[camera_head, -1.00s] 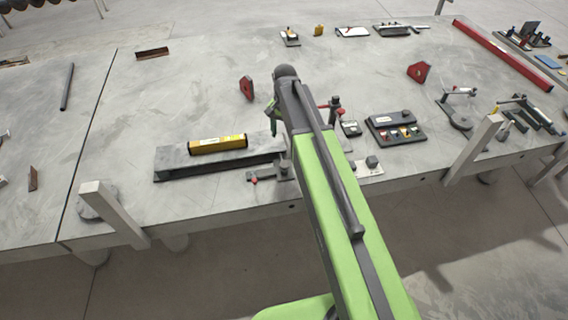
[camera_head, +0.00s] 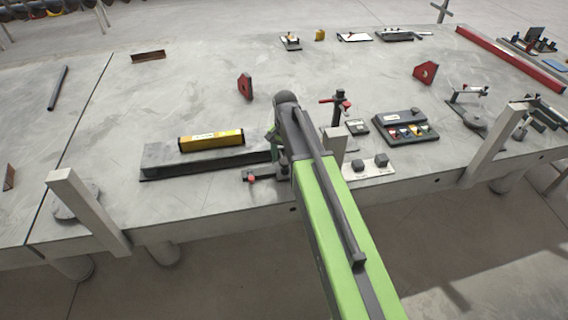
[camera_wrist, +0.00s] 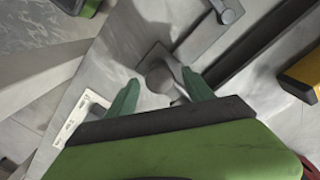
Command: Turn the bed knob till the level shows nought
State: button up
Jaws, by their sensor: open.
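The yellow level (camera_head: 211,141) lies on the long dark grey bed (camera_head: 165,165), left of my arm; its reading is too small to make out. Its yellow end also shows at the right edge of the wrist view (camera_wrist: 304,70). My gripper (camera_wrist: 161,76) is open, its two green fingers spread. A round grey knob-like part (camera_wrist: 160,74) on a square grey plate shows between the fingertips, with no visible contact; I cannot tell whether it is the bed knob. In the head view, my arm hides most of the gripper and the bed's right end.
A white plate (camera_head: 368,170) with two dark knobs stands right of my arm. A red-handled clamp (camera_head: 253,177) sits at the bed's front.

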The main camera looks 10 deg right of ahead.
grip_shut()
jog(key=shift+a, duration=0.15)
jog(key=shift+n, duration=0.3)
